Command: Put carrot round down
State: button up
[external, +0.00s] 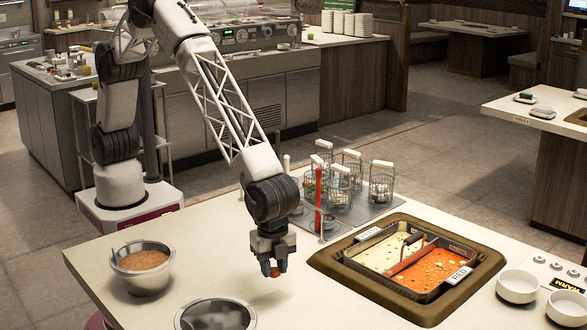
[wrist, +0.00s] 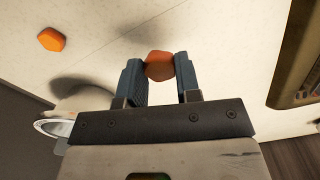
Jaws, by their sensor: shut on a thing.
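My gripper (external: 272,262) is shut on a reddish-orange carrot round (external: 275,272) and points down over the pale counter, left of the pot. In the wrist view the held carrot round (wrist: 159,66) sits between the two blue-grey fingertips (wrist: 160,72). Its far side sticks out past them. I cannot tell whether it touches the counter. Another orange piece (wrist: 51,39) lies on the counter at the upper left of the wrist view, apart from the gripper. I cannot make it out in the external view.
A divided pot (external: 335,262) with pale and red broth is sunk into the counter at right. A metal bowl of brown sauce (external: 142,262) stands at left, another metal bowl (external: 215,301) at the front. Wire baskets (external: 381,184) stand behind. White bowls (external: 517,287) are at far right.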

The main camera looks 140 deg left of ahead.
aim_at(274, 270)
dwell(0.3)
notch_tip(274, 270, up, 15)
jog(key=s+a+n, duration=0.5)
jog(key=a+n, duration=0.1)
jog(key=a, duration=0.4)
jog(key=s+a+n, duration=0.5)
jog(key=a+n, duration=0.1)
jog(key=a, duration=0.4)
jog(key=s+a+n, duration=1.2)
jog(key=s, duration=0.4)
jog(key=s+a+n, duration=1.2)
jog(key=s+a, duration=0.1)
jog(key=s, duration=0.3)
notch_tip(274, 270, down, 11)
jog(key=shift+d+r, duration=0.15)
jog(key=shift+w, duration=0.1)
jog(key=shift+f, duration=3.15)
